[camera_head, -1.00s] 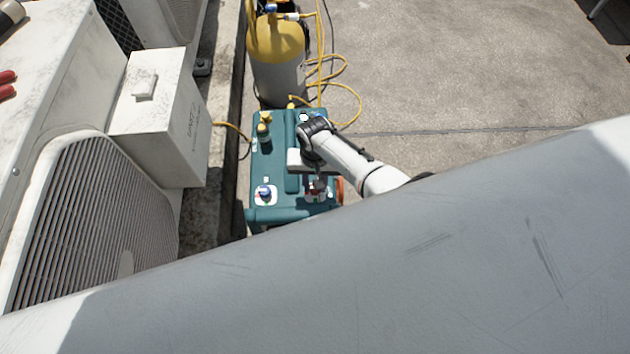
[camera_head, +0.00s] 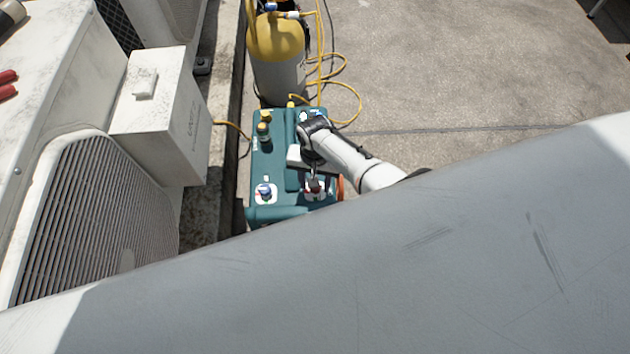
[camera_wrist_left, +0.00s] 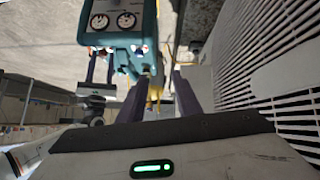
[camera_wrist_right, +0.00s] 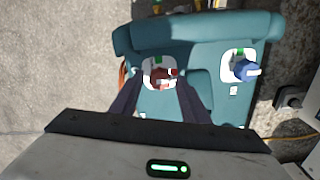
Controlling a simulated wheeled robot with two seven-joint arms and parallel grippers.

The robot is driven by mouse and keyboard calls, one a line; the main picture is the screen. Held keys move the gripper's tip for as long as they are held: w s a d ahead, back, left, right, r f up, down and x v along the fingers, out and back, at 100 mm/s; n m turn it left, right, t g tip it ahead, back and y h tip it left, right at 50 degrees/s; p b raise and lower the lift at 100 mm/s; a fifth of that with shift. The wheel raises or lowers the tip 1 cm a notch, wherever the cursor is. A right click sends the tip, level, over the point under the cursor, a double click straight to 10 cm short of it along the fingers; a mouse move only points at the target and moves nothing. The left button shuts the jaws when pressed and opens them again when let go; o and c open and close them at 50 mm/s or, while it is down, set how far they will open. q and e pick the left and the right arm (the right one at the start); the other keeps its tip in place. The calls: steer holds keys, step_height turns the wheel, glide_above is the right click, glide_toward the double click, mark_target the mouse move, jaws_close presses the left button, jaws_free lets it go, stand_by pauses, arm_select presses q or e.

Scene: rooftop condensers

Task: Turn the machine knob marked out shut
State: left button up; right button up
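The teal machine (camera_head: 262,160) stands on the ground in the middle of the head view. It has a blue knob (camera_wrist_right: 243,70) and a red knob (camera_wrist_right: 158,76) on white plates, each with a green mark; I cannot read any lettering. My right gripper (camera_wrist_right: 160,82) reaches down over the red knob, with its dark fingers apart on either side of it. I cannot tell whether they touch it. The machine also shows in the left wrist view (camera_wrist_left: 150,27), with two gauges. My left gripper (camera_wrist_left: 156,88) is open and empty, apart from the machine.
A yellow-topped cylinder (camera_head: 277,60) with yellow hoses stands behind the machine. White condenser units (camera_head: 85,215) and a grey-white box (camera_head: 160,120) line the left side. Open concrete (camera_head: 450,75) lies to the right. A large pale surface hides the lower head view.

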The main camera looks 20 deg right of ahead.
arm_select(q)
steer(key=r+p, duration=0.1)
steer(key=p, duration=0.1)
steer(key=r+p, duration=0.1)
steer(key=p, duration=0.1)
steer(key=r+p, duration=0.1)
steer(key=p, duration=0.1)
steer(key=shift+a+r+m+p, duration=0.2)
steer(key=shift+a+m+p, duration=0.1)
steer(key=shift+a+p, duration=0.05)
arm_select(e)
step_height(320, 180, up, 10)
steer(key=shift+r, duration=0.15)
arm_select(q)
steer(key=shift+s, duration=0.1)
arm_select(e)
steer(key=shift+s, duration=0.15)
